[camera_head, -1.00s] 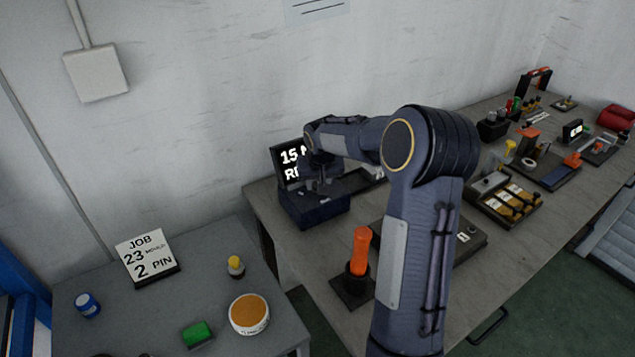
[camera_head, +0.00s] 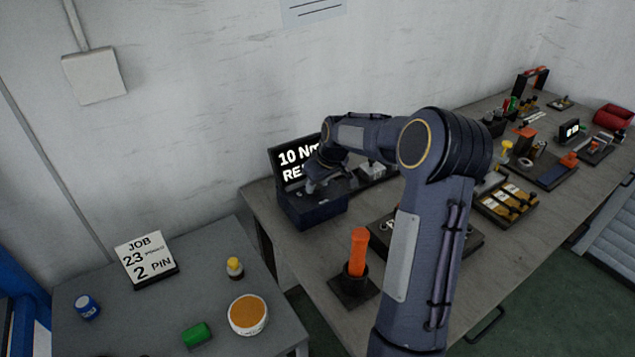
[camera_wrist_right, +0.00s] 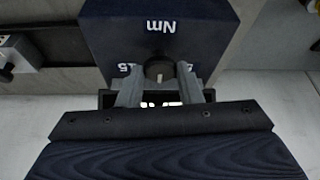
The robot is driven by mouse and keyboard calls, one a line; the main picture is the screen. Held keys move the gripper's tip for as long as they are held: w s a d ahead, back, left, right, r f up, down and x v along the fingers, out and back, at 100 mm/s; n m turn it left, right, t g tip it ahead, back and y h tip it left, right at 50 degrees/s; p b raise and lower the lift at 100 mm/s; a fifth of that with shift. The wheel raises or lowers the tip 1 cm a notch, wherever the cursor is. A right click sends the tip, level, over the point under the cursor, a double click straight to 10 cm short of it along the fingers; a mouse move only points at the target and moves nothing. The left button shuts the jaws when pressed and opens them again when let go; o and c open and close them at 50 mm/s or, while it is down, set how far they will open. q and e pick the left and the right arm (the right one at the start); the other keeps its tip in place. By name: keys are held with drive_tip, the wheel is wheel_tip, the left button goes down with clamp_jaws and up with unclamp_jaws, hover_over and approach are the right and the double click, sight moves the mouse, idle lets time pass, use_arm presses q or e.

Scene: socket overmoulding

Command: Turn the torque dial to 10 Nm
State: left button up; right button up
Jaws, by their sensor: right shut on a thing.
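The torque unit (camera_head: 312,210) is a dark blue box at the back left of the long bench. Its screen (camera_head: 291,163) stands behind it and reads 10 Nm, with a second line starting "RE" that my arm partly hides. In the right wrist view the dark round dial (camera_wrist_right: 158,68) sits on the box's top face near an "Nm" mark and a "15" mark. My right gripper (camera_wrist_right: 160,88) is shut on the dial, one finger on each side. In the head view the right gripper (camera_head: 312,186) is over the box. My left gripper is not in view.
An orange-handled tool (camera_head: 357,252) stands upright in a dark holder in front of the box. A job card (camera_head: 146,258) reading 23 and 2 PIN is on the left table. Trays and small parts fill the bench to the right. The wall is close behind.

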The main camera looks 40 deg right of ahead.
idle(0.3)
drive_tip(key=o, duration=1)
drive_tip(key=shift+r, duration=0.1)
drive_tip(key=v, duration=0.7)
drive_tip(key=shift+s+r, duration=0.15)
drive_tip(key=shift+r, duration=0.15)
